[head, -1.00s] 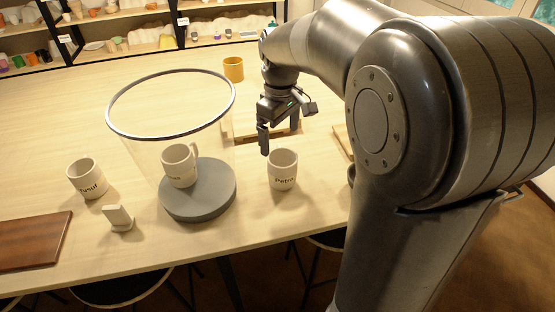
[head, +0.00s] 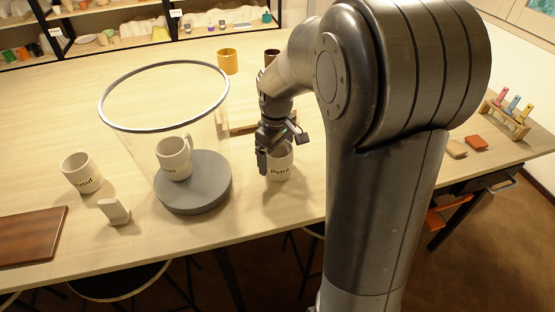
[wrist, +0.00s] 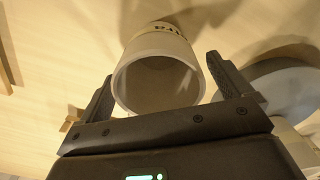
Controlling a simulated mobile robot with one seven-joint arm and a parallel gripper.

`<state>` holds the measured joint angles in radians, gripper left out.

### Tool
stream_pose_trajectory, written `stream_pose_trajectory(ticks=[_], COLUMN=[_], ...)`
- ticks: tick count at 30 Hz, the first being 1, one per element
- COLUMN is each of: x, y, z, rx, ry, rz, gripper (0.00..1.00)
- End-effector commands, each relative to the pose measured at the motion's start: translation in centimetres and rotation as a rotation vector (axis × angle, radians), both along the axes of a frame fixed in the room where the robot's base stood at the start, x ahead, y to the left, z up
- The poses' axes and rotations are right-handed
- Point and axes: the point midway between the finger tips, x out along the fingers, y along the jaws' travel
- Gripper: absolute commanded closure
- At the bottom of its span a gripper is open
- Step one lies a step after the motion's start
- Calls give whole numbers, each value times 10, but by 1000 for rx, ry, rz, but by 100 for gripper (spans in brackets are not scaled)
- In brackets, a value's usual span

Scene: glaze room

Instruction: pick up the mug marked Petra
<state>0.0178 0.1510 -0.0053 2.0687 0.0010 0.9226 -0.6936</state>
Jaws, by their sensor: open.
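The white mug marked Petra (head: 281,172) stands upright on the table, right of the grey disc. My gripper (head: 272,158) is at the mug from above and behind, covering its upper left part in the head view. In the wrist view my gripper (wrist: 160,80) is open, one finger on each side of the mug (wrist: 150,84), whose open mouth faces the camera. Whether either finger touches the mug, I cannot tell.
A tall clear cylinder with a dark rim (head: 163,64) stands on a grey disc (head: 195,199), around another mug (head: 174,160). A mug marked Yusuf (head: 81,172), a small pale stand (head: 114,212) and a brown board (head: 30,236) are left. A yellow cup (head: 228,61) is behind.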

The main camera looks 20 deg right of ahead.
Motion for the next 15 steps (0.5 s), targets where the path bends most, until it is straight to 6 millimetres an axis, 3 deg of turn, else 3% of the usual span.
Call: stream_pose_trajectory(ticks=[3, 15], x=[0, 0], y=[0, 0], z=[0, 1], rx=[0, 0], ry=[0, -1], rz=[0, 0], gripper=[5, 38])
